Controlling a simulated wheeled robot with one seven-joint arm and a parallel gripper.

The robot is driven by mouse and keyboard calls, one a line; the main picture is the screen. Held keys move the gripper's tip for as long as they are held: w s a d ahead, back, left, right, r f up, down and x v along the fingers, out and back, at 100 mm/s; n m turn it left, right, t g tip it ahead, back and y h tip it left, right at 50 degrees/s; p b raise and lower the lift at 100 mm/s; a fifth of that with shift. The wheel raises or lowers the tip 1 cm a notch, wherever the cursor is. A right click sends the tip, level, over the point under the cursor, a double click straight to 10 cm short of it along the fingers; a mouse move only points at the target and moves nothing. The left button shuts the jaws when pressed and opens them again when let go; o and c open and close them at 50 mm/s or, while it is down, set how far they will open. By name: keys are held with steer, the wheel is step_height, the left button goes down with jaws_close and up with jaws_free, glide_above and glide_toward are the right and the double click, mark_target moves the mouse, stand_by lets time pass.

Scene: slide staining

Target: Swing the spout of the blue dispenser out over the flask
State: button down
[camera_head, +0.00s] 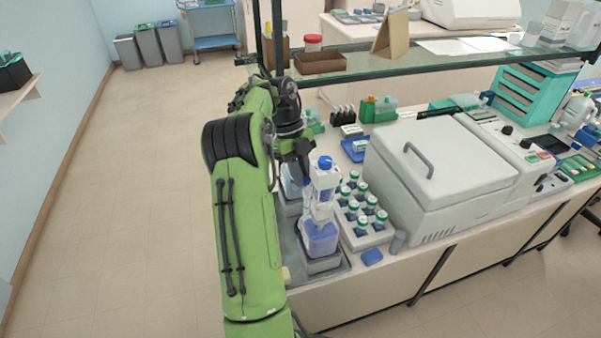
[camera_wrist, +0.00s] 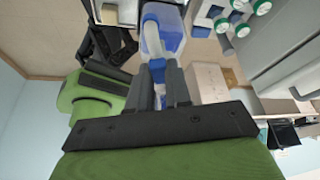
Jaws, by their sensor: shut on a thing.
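The blue dispenser (camera_head: 320,238) stands on a grey block near the bench's left front end, with a white pump head (camera_head: 323,186) and a blue cap (camera_head: 325,162). My gripper (camera_head: 305,178) is beside the left of the pump head. In the wrist view, its dark fingers (camera_wrist: 166,88) are close together around a narrow blue and white part, apparently the spout. The dispenser's translucent blue body (camera_wrist: 172,28) lies just beyond the fingers. A clear vessel (camera_head: 291,186) shows partly behind my arm; I cannot tell whether it is the flask.
A white rack of green-capped bottles (camera_head: 364,234) stands close to the dispenser's right, with a large grey machine (camera_head: 440,175) beyond it. A glass shelf (camera_head: 400,62) crosses above the bench. A small blue item (camera_head: 372,257) lies near the front edge.

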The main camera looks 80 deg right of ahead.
steer(key=c, duration=1)
jaws_free()
steer(key=shift+c, duration=0.2)
steer(key=p+v, duration=0.6)
steer(key=v, duration=0.6)
steer(key=shift+w+a, duration=0.1)
steer(key=shift+c, duration=0.4)
